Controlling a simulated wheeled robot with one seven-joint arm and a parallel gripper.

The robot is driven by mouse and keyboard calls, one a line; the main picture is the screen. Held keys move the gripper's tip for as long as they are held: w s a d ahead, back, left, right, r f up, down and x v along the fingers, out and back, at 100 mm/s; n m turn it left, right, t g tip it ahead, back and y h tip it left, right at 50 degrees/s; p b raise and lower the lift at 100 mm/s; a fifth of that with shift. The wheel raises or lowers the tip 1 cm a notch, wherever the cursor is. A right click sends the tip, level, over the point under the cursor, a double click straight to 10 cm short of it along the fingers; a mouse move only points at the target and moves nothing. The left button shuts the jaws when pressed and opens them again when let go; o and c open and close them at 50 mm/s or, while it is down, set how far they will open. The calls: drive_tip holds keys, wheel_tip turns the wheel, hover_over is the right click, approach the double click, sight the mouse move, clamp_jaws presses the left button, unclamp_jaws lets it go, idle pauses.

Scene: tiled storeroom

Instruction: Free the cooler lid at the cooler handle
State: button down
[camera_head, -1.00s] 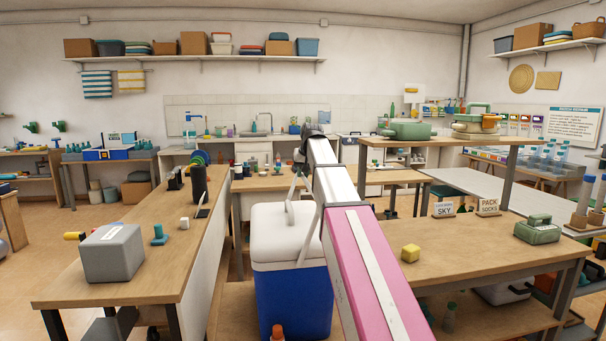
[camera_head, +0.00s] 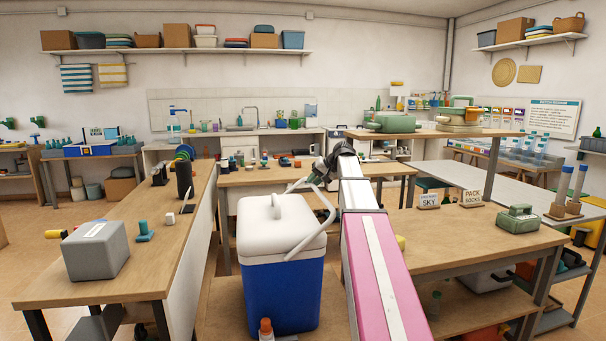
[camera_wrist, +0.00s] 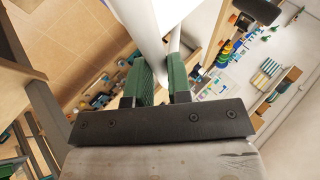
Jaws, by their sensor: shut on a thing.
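The cooler (camera_head: 280,295) has a blue body and stands on a low wooden surface between two benches. Its white cooler lid (camera_head: 262,226) sits flat and closed on top. The white cooler handle (camera_head: 316,239) is tilted over to the right of the lid. My gripper (camera_head: 317,178) is at the handle's upper end, reaching down from the right. In the wrist view, my gripper's green fingers (camera_wrist: 163,82) are shut on the handle, a white bar (camera_wrist: 147,32) running up between them. The exact contact is partly hidden by the fingers.
A wooden bench on the left holds a grey box (camera_head: 97,250) and a black cylinder (camera_head: 184,180). The right bench (camera_head: 470,245) holds a green case (camera_head: 517,219) and small signs. An orange-capped bottle (camera_head: 266,329) stands in front of the cooler.

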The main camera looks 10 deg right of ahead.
drive_tip(key=d+f+y, duration=0.2)
drive_tip(key=f+y, duration=0.1)
drive_tip(key=f, duration=0.4)
drive_tip(key=d+f+m+t+y, duration=0.1)
drive_tip(key=d+f+y, duration=0.2)
drive_tip(key=f, duration=0.4)
drive_tip(key=shift+d+f+m, duration=0.15)
drive_tip(key=shift+f+m, duration=0.15)
drive_tip(key=c, duration=1.1)
unclamp_jaws()
drive_tip(key=shift+f, duration=0.1)
drive_tip(key=shift+o, duration=0.2)
drive_tip(key=v, duration=1)
drive_tip(key=shift+s+d, duration=0.15)
drive_tip(key=shift+d, duration=0.15)
